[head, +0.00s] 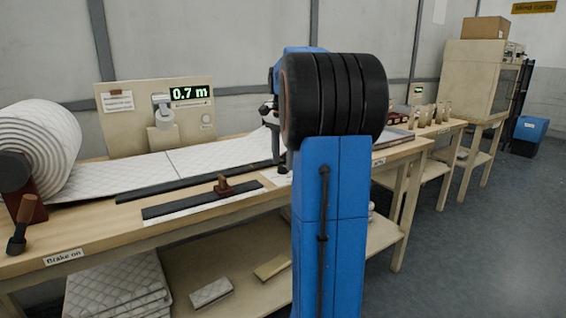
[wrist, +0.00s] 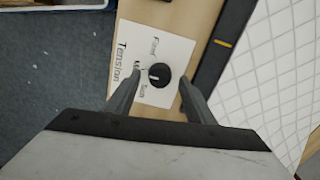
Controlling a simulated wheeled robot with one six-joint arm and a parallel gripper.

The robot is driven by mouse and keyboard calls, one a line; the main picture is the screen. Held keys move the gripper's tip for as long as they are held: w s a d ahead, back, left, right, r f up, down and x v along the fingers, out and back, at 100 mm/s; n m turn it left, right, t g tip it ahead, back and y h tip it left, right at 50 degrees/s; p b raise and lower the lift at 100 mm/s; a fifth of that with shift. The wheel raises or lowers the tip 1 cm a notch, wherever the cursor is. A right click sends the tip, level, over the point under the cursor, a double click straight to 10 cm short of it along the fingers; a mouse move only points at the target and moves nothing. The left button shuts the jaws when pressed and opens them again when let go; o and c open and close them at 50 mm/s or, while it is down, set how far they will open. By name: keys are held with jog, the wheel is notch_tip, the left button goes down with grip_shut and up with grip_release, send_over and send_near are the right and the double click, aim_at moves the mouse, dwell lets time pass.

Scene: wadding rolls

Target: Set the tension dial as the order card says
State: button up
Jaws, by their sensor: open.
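In the wrist view the tension dial (wrist: 161,75) is a round black knob with a white mark on its left side. It sits on a white plate (wrist: 182,47) lettered "Tension", with "Firm" above the knob, "Soft" below it and a partly hidden label to its left. The mark points roughly at that middle label. My gripper (wrist: 159,80) is open, with one finger on each side of the knob. I cannot tell whether either finger touches it. A small paper card (head: 118,101) hangs on the back panel, too small to read.
A wadding roll (head: 38,150) stands at the left, its quilted sheet (head: 130,178) running along the bench (head: 100,238). A dark bar (wrist: 222,45) lies close right of the dial plate. A display (head: 190,93) reads 0.7 m.

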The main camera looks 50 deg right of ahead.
jog(key=shift+f, duration=0.6)
jog(key=c, duration=1.1)
jog(key=shift+o, duration=0.2)
jog(key=shift+o, duration=0.2)
jog(key=shift+n, duration=0.4)
jog(key=n, duration=0.4)
jog(key=shift+n, duration=0.4)
jog(key=n, duration=0.6)
jog(key=shift+n, duration=0.3)
jog(key=shift+c, duration=0.2)
